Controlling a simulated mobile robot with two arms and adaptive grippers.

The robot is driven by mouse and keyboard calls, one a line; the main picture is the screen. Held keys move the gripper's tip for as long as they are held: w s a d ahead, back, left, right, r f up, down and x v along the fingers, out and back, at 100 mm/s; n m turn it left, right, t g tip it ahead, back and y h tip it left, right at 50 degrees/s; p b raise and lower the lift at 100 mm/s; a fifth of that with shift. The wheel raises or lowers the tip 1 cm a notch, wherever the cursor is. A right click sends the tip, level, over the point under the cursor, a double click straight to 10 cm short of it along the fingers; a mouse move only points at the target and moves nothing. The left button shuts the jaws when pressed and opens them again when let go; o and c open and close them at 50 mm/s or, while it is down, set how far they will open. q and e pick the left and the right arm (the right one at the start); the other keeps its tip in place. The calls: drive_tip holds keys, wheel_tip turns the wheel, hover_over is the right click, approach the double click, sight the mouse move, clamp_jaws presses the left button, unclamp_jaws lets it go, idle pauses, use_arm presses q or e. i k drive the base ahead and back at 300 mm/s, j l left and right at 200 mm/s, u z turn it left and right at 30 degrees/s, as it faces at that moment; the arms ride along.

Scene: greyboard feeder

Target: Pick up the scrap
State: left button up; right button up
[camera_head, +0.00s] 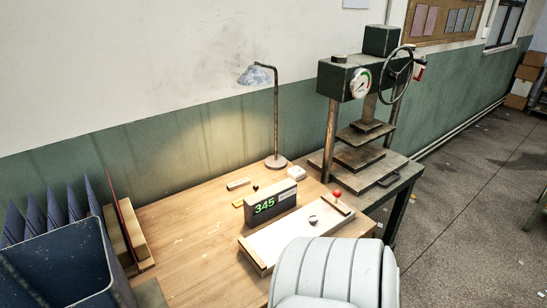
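I cannot tell for certain which thing is the scrap. Small pale bits (521,262) lie on the grey floor at the right, too small to make out. On the wooden table, a small pale bar (238,184), a small yellow piece (238,204) and a white block (297,173) lie near the lamp and the display. Neither of my grippers shows in the head view.
A grey box with green digits 345 (270,203) stands mid-table (190,255). A pale ribbed shape hides the front right.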

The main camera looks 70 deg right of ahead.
sight(312, 219)
drive_tip(key=z, duration=2.55)
